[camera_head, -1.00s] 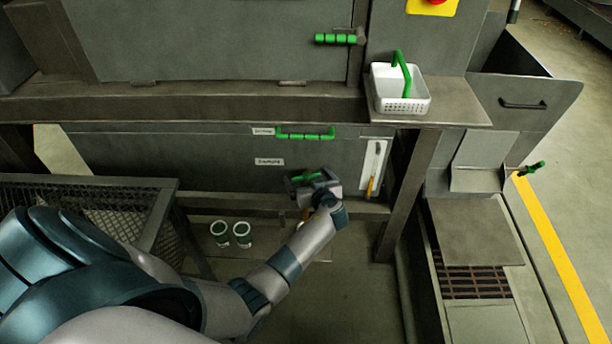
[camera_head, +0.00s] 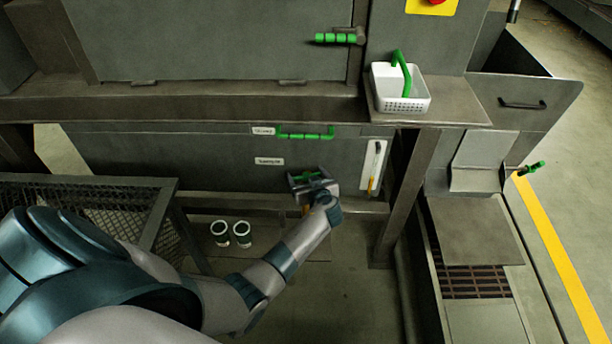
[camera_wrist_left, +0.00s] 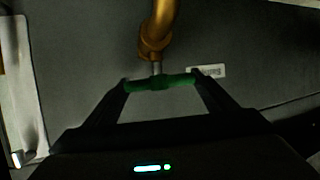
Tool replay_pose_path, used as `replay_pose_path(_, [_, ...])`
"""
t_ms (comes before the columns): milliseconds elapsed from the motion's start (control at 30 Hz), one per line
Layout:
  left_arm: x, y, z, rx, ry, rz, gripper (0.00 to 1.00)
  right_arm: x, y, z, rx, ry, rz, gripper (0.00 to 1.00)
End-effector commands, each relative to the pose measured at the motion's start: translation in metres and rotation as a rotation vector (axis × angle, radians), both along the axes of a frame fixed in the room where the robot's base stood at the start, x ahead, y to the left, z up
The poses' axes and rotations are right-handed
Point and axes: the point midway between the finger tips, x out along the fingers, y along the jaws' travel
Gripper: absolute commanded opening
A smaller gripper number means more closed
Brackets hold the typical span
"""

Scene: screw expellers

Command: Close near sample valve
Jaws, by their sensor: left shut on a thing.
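The sample valve's green handle (camera_wrist_left: 160,82) lies crosswise between my left gripper's fingertips in the left wrist view, below a brass pipe (camera_wrist_left: 155,38) on the grey panel. In the head view the green handle (camera_head: 308,175) shows partly at the gripper. My left gripper (camera_head: 312,184) is shut on the handle, one finger at each end of it. The lower part of the valve is mostly hidden by the gripper and wrist in the head view. My right gripper is not in view.
A long green handle (camera_head: 305,134) is on the panel above. A white gauge plate (camera_head: 373,168) is right of the gripper. Two white cups (camera_head: 231,234) stand below left. A mesh cage (camera_head: 110,205) stands left. A white basket (camera_head: 400,92) sits on the ledge.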

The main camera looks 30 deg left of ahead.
Motion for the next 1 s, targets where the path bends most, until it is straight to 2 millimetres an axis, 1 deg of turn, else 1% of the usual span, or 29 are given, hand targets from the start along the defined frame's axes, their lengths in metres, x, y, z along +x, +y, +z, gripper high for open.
replay_pose_path(133, [-0.0024, 0.0016, -0.0017, 0.001, 0.003, -0.095, 0.56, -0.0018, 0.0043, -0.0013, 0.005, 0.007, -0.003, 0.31])
replay_pose_path(400, [-0.0016, 0.0010, -0.0004, 0.001, 0.003, -0.286, 0.56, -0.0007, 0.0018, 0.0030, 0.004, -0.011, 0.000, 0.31])
replay_pose_path(567, [-0.0010, 0.0003, -0.0003, 0.003, 0.001, -0.322, 0.56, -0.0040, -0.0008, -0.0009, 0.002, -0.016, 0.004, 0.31])
replay_pose_path(800, [-0.0009, 0.0000, -0.0005, 0.002, 0.001, -0.323, 0.56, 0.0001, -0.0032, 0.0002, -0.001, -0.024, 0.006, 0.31])
replay_pose_path(833, [-0.0009, 0.0000, -0.0005, 0.002, 0.001, -0.323, 0.83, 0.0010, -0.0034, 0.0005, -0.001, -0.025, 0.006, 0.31])
replay_pose_path(867, [-0.0009, 0.0000, -0.0006, 0.003, 0.001, -0.322, 0.90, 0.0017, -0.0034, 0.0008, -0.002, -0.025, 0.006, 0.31])
replay_pose_path(900, [-0.0008, 0.0000, -0.0006, 0.003, 0.001, -0.322, 0.97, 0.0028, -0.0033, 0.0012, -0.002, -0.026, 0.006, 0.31])
replay_pose_path(1000, [-0.0007, 0.0000, -0.0003, 0.002, 0.001, -0.321, 0.97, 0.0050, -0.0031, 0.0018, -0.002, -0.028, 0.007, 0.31])
